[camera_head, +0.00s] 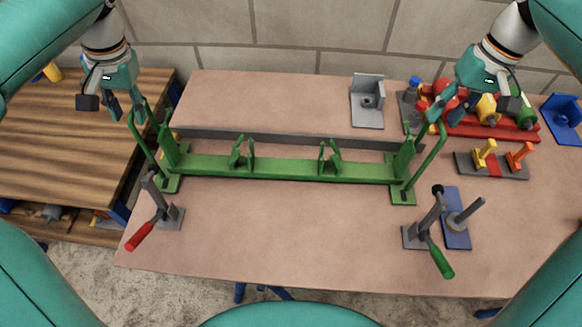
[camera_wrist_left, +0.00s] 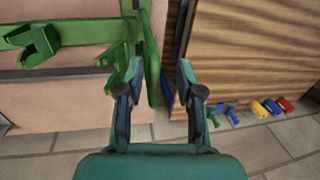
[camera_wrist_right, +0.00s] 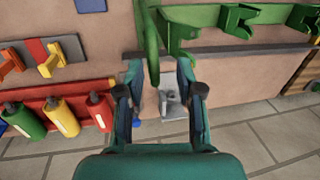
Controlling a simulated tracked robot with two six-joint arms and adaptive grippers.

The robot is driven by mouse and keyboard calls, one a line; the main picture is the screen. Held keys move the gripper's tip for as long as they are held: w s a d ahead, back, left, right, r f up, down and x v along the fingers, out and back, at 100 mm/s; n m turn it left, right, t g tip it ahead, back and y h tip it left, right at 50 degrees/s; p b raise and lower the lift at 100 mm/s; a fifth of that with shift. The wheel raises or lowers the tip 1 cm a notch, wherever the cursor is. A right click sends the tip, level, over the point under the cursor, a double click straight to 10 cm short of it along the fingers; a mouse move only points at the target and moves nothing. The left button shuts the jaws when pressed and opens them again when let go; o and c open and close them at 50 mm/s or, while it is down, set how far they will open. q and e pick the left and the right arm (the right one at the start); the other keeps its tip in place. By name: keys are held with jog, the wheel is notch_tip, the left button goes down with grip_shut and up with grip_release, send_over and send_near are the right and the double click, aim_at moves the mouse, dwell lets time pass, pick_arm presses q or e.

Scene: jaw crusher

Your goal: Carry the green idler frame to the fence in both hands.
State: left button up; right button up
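The green idler frame (camera_head: 285,170) lies on the table, a long bar with upright brackets and a tall bar handle at each end. A long grey bar, seemingly the fence (camera_head: 290,139), runs just behind it. My left gripper (camera_head: 127,108) is open by the top of the left handle (camera_head: 142,145); in the left wrist view the handle (camera_wrist_left: 152,60) shows between the fingertips, apart from the right finger. My right gripper (camera_head: 450,106) is open by the right handle (camera_head: 430,155); in the right wrist view the handle (camera_wrist_right: 151,45) shows between the fingertips. Contact is unclear.
A red-handled clamp (camera_head: 140,235) and a green-handled clamp (camera_head: 440,258) stand in front of the frame. A grey bracket (camera_head: 367,102), a red rack (camera_head: 490,128) and a blue plate with a post (camera_head: 456,225) occupy the right side. The table's front middle is clear.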

jog(key=shift+r, duration=0.35)
pick_arm(q)
notch_tip(320, 180, up, 12)
jog(key=d, duration=0.2)
jog(key=shift+d+f, duration=0.15)
jog(key=shift+d, duration=0.05)
pick_arm(e)
notch_tip(320, 180, up, 6)
jog(key=d, duration=0.1)
jog(key=shift+d+r, duration=0.2)
jog(key=shift+r, duration=0.05)
dwell(0.6)
